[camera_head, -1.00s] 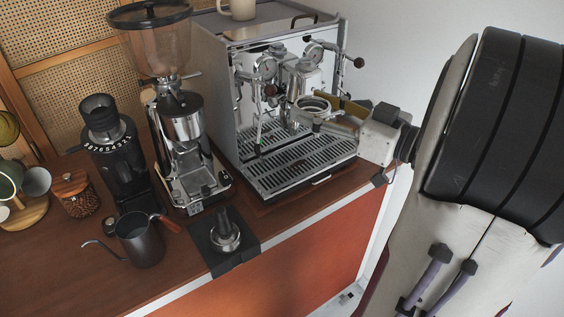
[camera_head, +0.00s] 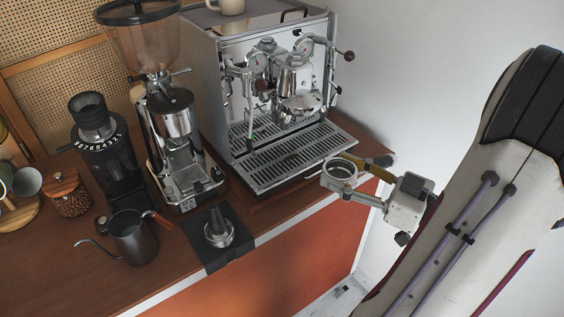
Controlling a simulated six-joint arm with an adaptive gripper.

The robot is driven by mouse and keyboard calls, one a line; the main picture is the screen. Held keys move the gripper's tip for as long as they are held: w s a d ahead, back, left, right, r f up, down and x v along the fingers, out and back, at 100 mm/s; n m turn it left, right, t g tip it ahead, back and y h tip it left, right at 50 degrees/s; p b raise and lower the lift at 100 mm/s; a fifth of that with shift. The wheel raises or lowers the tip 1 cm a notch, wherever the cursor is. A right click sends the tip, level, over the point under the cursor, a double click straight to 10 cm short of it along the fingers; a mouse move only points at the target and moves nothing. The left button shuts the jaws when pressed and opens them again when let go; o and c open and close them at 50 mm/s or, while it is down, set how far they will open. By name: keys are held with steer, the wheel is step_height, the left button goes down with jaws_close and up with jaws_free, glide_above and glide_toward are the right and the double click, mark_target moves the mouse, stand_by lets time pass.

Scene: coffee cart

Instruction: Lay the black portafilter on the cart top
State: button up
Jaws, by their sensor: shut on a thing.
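The portafilter (camera_head: 341,171) has a round metal basket ring and a dark handle, which is partly hidden behind a brass-coloured finger. My gripper (camera_head: 352,178) is shut on it, with the ring facing left and its open side up. It is in front of the espresso machine's right front corner, over or just off the cart's front edge. It appears raised, but its exact height is hard to tell. The cart top (camera_head: 172,259) is brown wood, with a narrow bare strip in front of the machine.
A tamper (camera_head: 217,232) stands on a black mat (camera_head: 205,262).

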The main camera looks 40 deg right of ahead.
stand_by(0.4)
steer(key=shift+w+f, duration=0.5)
steer(key=shift+w, duration=2.75)
steer(key=shift+w+f, duration=0.5)
steer(key=shift+w, duration=2.8)
steer(key=shift+w+f, duration=0.5)
steer(key=shift+w, duration=2.75)
steer(key=shift+f, duration=0.9)
steer(key=shift+w+f, duration=0.2)
steer(key=shift+f, duration=0.65)
steer(key=shift+f, duration=0.15)
steer(key=o, duration=1.7)
